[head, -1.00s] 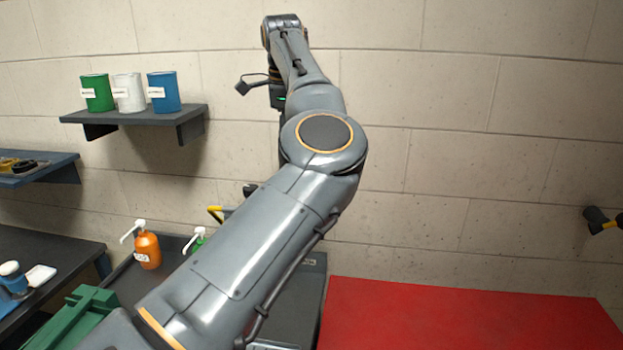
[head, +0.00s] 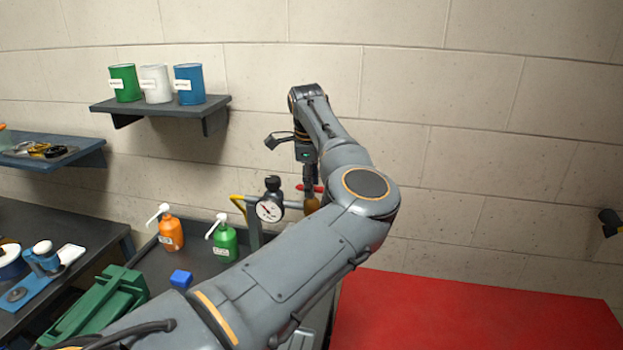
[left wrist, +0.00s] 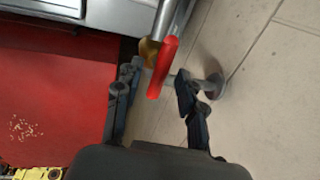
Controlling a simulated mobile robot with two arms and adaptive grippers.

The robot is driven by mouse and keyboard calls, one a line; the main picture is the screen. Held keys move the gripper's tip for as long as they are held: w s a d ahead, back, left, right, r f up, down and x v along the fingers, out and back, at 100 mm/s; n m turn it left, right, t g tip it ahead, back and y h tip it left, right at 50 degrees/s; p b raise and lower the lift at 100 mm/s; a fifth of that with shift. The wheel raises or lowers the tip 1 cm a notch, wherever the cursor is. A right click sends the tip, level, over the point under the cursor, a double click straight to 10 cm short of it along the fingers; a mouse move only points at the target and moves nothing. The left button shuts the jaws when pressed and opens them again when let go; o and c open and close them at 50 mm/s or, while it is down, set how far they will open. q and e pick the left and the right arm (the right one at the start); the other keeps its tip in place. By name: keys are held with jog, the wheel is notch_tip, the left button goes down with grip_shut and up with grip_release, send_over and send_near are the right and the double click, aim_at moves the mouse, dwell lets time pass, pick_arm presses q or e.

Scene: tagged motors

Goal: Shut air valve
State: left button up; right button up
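The air valve has a red lever handle (left wrist: 162,67) on a brass body (left wrist: 149,50), seen in the left wrist view. In the head view, its brass body (head: 312,204) stands on a pipe beside a round white gauge (head: 269,209); my arm partly hides the pipe. My left gripper (left wrist: 158,80) is open, with one finger on each side of the red handle in the wrist picture. I cannot tell whether a finger touches it. In the head view, the left gripper (head: 309,178) points down over the valve. My right gripper is not in view.
Three cans (head: 157,84) stand on a wall shelf (head: 160,106).

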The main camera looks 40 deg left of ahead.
pick_arm(q)
jog(key=shift+w, duration=0.1)
grip_shut()
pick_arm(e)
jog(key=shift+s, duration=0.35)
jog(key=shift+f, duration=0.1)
